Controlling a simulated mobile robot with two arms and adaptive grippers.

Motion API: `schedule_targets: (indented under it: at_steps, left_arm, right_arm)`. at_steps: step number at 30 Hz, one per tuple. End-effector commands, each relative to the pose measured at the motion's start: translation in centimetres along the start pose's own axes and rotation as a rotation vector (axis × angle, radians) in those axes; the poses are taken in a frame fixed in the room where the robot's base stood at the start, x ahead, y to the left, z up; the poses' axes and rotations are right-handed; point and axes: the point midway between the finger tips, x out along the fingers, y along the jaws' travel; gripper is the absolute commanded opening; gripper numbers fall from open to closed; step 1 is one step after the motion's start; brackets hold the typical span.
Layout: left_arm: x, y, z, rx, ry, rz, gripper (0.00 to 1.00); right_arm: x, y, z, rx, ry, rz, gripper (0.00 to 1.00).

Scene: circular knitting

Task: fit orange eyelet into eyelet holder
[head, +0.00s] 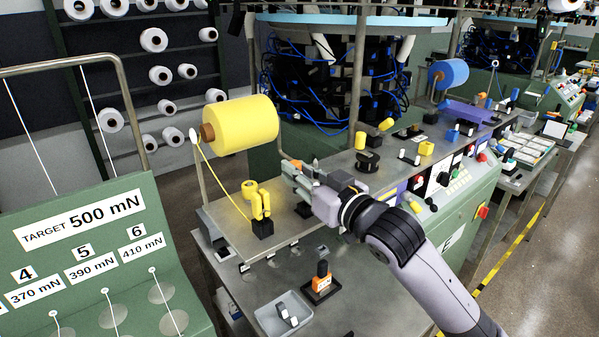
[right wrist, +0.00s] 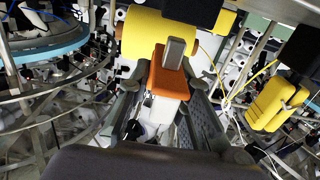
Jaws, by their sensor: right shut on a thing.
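My right gripper (head: 291,172) reaches in from the right over the metal worktop and is shut on the orange eyelet. In the right wrist view the orange eyelet (right wrist: 167,80), with a grey tab on top and a pale lower part, sits between the fingers of the gripper (right wrist: 170,105). In the head view only a little orange (head: 297,163) shows at the fingertips. A small black block (head: 304,210) stands on the worktop just below the gripper; I cannot tell whether it is the eyelet holder. My left gripper is not in view.
A yellow guide (head: 258,203) on a black base is left of the gripper. A green panel (head: 110,260) stands at left.

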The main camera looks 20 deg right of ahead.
Motion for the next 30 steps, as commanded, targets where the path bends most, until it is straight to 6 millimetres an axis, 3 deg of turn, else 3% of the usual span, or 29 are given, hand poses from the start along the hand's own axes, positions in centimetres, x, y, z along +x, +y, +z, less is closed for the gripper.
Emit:
schedule_targets:
  at_steps: [30]
  left_arm:
    - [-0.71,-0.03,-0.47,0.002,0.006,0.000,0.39]
  right_arm:
    - [-0.03,-0.02,-0.07,0.000,0.000,0.000,0.00]
